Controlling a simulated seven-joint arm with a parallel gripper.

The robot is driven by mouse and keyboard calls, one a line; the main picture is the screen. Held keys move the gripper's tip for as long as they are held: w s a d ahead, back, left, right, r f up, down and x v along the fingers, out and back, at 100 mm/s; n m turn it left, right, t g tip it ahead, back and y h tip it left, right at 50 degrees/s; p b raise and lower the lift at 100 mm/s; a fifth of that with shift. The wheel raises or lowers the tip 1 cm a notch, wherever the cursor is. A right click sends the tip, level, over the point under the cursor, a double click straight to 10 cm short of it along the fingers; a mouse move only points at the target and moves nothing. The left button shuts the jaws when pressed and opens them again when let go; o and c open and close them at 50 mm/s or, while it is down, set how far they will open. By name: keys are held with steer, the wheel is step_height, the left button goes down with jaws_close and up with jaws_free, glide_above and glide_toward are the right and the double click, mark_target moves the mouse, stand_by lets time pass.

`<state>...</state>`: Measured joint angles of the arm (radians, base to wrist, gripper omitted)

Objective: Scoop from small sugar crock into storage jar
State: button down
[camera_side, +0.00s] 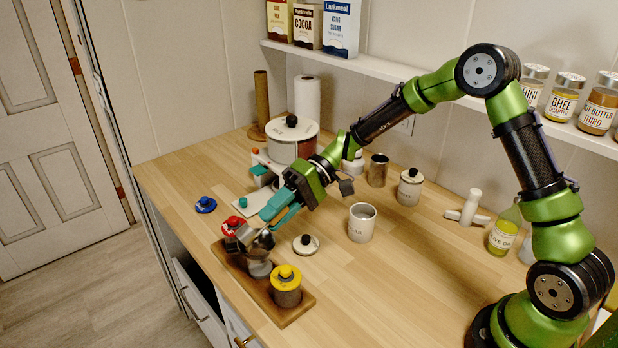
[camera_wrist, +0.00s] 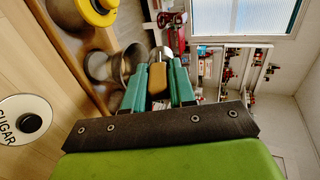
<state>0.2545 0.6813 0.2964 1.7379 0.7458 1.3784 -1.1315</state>
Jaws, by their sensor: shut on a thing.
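My gripper (camera_side: 274,208) has teal fingers shut on a scoop. In the wrist view, the scoop's brown handle (camera_wrist: 157,80) sits between the fingertips (camera_wrist: 158,88) and its metal head (camera_wrist: 162,53) points away. In the side view, the scoop head is close above a jar with a metal funnel-like top (camera_side: 259,264); this mouth also shows in the wrist view (camera_wrist: 113,66). Whether the scoop holds sugar cannot be seen. The white sugar crock (camera_side: 361,224) stands open to the right. A white lid with a black knob (camera_side: 305,244) lies on the counter between.
The jar stands on a wooden tray (camera_side: 297,308) between a yellow-lidded jar (camera_side: 287,288) and a red-topped jar (camera_side: 233,225). A blue lid (camera_side: 205,204) lies behind. A large white canister (camera_side: 293,140), a small lidded crock (camera_side: 410,188) and a metal cup (camera_side: 377,170) stand farther back.

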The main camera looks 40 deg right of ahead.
mark_target(250, 231)
stand_by(0.3)
steer(key=shift+h, duration=0.6)
step_height(250, 231, up, 7)
steer(key=shift+r, duration=0.15)
steer(key=shift+s+a+h, duration=0.2)
steer(key=shift+a+h, duration=0.3)
steer(key=shift+a, duration=0.1)
steer(key=shift+w+a+h, duration=0.15)
steer(key=shift+h, duration=0.65)
step_height(250, 231, down, 5)
steer(key=shift+r, duration=0.1)
steer(key=shift+a+f, duration=0.15)
steer(key=shift+f, duration=0.05)
steer(key=a+h, duration=0.1)
steer(key=h, duration=0.1)
steer(key=a+r+h, duration=0.1)
steer(key=h, duration=0.1)
steer(key=shift+r, duration=0.15)
steer(key=a+h, duration=0.1)
steer(key=h, duration=0.1)
steer(key=r+h, duration=0.1)
steer(key=shift+a+h, duration=0.35)
steer(key=shift+h, duration=0.05)
steer(key=shift+a+r+h, duration=0.15)
steer(key=shift+a+h, duration=0.1)
steer(key=shift+h, duration=0.65)
